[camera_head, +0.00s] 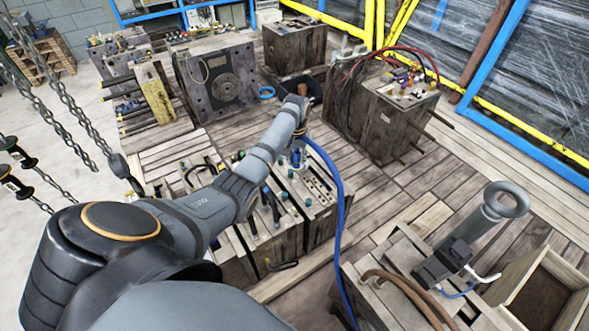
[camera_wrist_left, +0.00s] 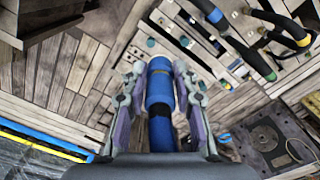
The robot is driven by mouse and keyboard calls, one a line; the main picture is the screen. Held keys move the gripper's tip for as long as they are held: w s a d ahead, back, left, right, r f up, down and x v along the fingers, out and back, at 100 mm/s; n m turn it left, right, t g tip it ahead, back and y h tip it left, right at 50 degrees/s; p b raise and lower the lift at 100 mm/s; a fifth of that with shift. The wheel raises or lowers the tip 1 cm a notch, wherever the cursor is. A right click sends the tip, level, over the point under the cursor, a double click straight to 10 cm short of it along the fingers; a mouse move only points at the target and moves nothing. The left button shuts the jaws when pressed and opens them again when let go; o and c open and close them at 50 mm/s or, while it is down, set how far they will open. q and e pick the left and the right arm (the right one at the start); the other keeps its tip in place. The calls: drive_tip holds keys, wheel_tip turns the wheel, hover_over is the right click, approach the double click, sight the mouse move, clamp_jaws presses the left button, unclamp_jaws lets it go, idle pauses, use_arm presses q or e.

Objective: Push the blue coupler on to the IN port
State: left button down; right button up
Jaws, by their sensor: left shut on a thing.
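The blue coupler (camera_wrist_left: 160,85) sits between the two fingers of my left gripper (camera_wrist_left: 161,82) in the left wrist view. The gripper is shut on it. The blue hose (camera_wrist_left: 161,132) runs back from the coupler; in the head view the hose (camera_head: 343,190) loops right and down. In the head view my left gripper (camera_head: 297,156) points down over the back right of a mould block (camera_head: 322,198) with several fittings. The coupler's front end faces the block's top. I cannot tell if it touches a port. No IN marking is readable. My right gripper is not in view.
Another mould block with red and dark hoses (camera_head: 392,110) stands to the right. A grey ringed piece (camera_head: 490,215) rises at the front right, near an open wooden box (camera_head: 545,290). A plate mould (camera_head: 222,80) stands behind. Bare planks (camera_head: 385,190) lie between the blocks.

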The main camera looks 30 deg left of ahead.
use_arm(q)
drive_tip(key=shift+w+a+f+b, duration=0.3)
drive_tip(key=shift+w+b, duration=0.3)
drive_tip(key=shift+b, duration=0.45)
drive_tip(key=shift+f, duration=0.3)
wheel_tip(320, 180, down, 33)
drive_tip(key=b, duration=2.4)
drive_tip(key=shift+r, duration=0.15)
drive_tip(key=shift+f+b, duration=0.35)
drive_tip(key=shift+b, duration=0.1)
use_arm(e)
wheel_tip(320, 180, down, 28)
use_arm(q)
drive_tip(key=shift+r, duration=0.1)
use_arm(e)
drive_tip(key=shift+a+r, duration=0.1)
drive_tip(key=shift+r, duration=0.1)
use_arm(q)
drive_tip(key=shift+f, duration=0.25)
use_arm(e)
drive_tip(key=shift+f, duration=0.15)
use_arm(q)
drive_tip(key=shift+f, duration=0.1)
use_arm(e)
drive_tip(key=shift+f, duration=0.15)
use_arm(q)
drive_tip(key=shift+f+b, duration=0.6)
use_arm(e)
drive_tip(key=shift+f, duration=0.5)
